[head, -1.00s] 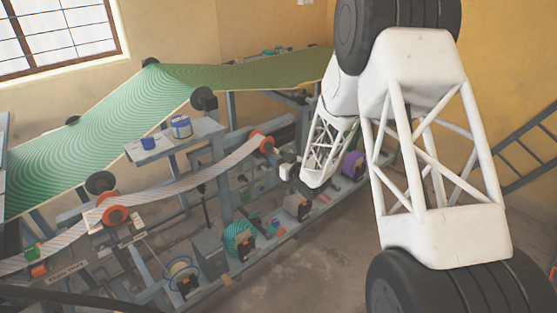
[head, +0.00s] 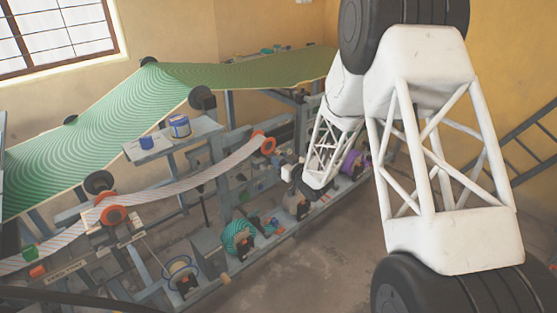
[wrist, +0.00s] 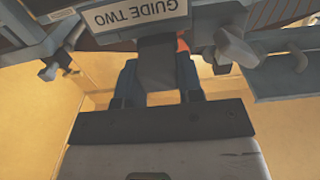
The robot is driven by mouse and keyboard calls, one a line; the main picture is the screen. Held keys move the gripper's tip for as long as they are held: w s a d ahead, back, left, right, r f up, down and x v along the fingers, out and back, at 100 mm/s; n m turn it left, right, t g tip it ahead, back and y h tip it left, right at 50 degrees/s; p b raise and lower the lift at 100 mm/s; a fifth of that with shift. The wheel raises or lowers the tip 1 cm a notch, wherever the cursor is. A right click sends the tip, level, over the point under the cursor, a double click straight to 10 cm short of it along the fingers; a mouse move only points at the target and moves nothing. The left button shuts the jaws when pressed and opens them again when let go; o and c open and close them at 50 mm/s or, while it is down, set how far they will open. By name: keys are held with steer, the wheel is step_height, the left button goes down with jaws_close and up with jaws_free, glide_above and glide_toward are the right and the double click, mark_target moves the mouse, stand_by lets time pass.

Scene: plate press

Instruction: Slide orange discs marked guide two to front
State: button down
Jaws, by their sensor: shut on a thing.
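In the wrist view, my gripper (wrist: 158,66) is shut on a dark grey block (wrist: 157,78), with one blue-grey finger on each side. The white GUIDE TWO label (wrist: 141,18) is upside down just beyond it. A small orange patch (wrist: 183,45) shows behind the block; most of that part is hidden. In the head view, a far pair of orange discs (head: 264,142) and a near pair (head: 113,215) flank the striped web (head: 180,187). The labels there are too small to tell which pair is guide two. My gripper is not clear there.
A wide green web (head: 100,130) runs over black rollers above the frame. A grey shelf (head: 165,150) carries blue tins. A teal roll (head: 238,238) and a blue-rimmed reel (head: 181,274) sit low. In the wrist view, metal brackets and knobs (wrist: 234,48) crowd the right side.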

steer(key=shift+s+d, duration=0.15)
steer(key=shift+d, duration=0.05)
steer(key=c, duration=1)
jaws_free()
steer(key=shift+c, duration=0.2)
steer(key=v, duration=0.7)
steer(key=shift+s+d, duration=0.3)
steer(key=shift+r, duration=0.15)
